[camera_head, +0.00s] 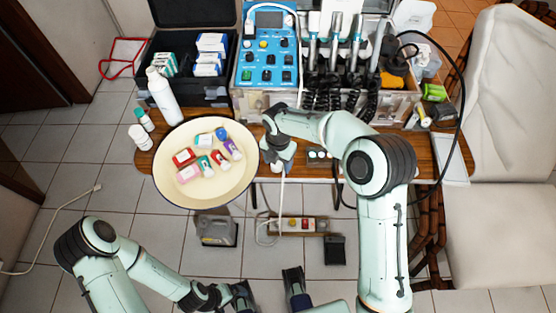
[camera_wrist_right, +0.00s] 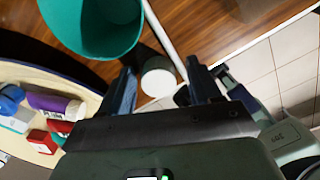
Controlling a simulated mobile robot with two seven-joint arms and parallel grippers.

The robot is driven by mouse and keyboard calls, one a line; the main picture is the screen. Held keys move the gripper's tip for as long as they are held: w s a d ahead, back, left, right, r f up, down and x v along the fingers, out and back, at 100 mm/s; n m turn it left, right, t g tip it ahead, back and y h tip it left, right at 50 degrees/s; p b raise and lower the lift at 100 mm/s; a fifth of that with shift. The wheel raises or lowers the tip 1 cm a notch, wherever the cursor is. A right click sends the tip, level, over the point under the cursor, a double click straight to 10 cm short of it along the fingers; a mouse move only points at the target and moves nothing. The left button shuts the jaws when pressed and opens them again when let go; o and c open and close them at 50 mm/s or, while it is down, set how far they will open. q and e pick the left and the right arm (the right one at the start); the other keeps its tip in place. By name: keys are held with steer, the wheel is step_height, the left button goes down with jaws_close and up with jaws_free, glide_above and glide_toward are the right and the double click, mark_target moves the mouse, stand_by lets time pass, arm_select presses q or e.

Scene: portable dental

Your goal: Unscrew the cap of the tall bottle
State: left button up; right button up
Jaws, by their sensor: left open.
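The tall white bottle (camera_head: 163,95) with a narrower white top stands upright at the left of the wooden table, behind the tray. Neither gripper touches it. My right gripper (camera_head: 278,152) is to its right, above the table's front edge beside the tray. In the right wrist view its two fingers (camera_wrist_right: 163,90) are apart. A white-topped round thing (camera_wrist_right: 159,83) shows between them; I cannot tell what it is or that it is touched. My left gripper (camera_head: 243,296) is open at the bottom of the head view, well away from the bottle and in front of the table.
A round cream tray (camera_head: 205,200) holds several small boxes and bottles. Two small bottles, green-capped (camera_head: 145,120) and white (camera_head: 140,137), stand beside the tall bottle. A black case (camera_head: 188,98) and blue control unit (camera_head: 268,62) stand behind. A teal cup (camera_wrist_right: 95,28) is near my right gripper.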

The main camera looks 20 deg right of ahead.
step_height(320, 180, up, 12)
steer(key=p, duration=0.1)
steer(key=shift+r+p, duration=0.2)
steer(key=shift+p, duration=0.2)
steer(key=shift+f, duration=0.1)
